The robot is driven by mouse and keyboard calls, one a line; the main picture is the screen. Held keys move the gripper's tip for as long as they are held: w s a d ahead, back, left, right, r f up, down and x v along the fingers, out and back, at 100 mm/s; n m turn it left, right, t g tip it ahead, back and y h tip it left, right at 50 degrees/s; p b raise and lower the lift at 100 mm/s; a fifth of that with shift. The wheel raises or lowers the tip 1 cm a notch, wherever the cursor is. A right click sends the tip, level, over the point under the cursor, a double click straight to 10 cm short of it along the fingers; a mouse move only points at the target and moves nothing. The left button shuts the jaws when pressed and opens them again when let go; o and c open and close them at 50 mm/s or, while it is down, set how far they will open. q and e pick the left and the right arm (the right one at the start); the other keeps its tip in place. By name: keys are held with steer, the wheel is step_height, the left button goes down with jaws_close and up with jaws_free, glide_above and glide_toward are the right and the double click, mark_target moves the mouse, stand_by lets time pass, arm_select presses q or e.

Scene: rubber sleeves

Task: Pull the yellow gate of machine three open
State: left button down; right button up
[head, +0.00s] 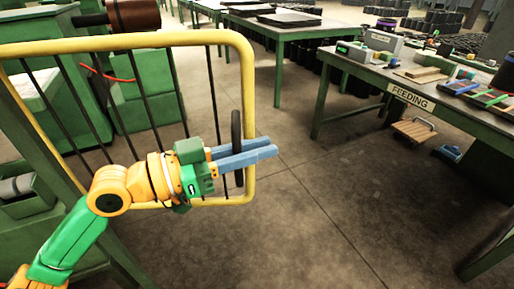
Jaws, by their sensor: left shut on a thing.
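The yellow gate (247,90) is a tubular frame with dark vertical bars, standing at the left of the head view. A dark upright handle (236,128) sits near its right edge. My left gripper (242,153) reaches in from the lower left, and its two blue fingers are shut on the handle, one in front of the other in the picture. The lower part of the handle is partly hidden by the fingers. My right gripper is not in view.
A green table with a FEEDING sign (411,97) stands at the right, with boxes and tools on it. Another green table (283,34) is at the back. Green machinery (138,88) stands behind the gate. The concrete floor (330,190) between is clear.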

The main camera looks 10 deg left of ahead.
arm_select(q)
steer(key=shift+r, duration=0.1)
steer(key=c, duration=0.8)
jaws_free()
steer(key=shift+d, duration=0.1)
steer(key=shift+c, duration=0.2)
steer(key=b+v, duration=0.5)
steer(key=v, duration=0.2)
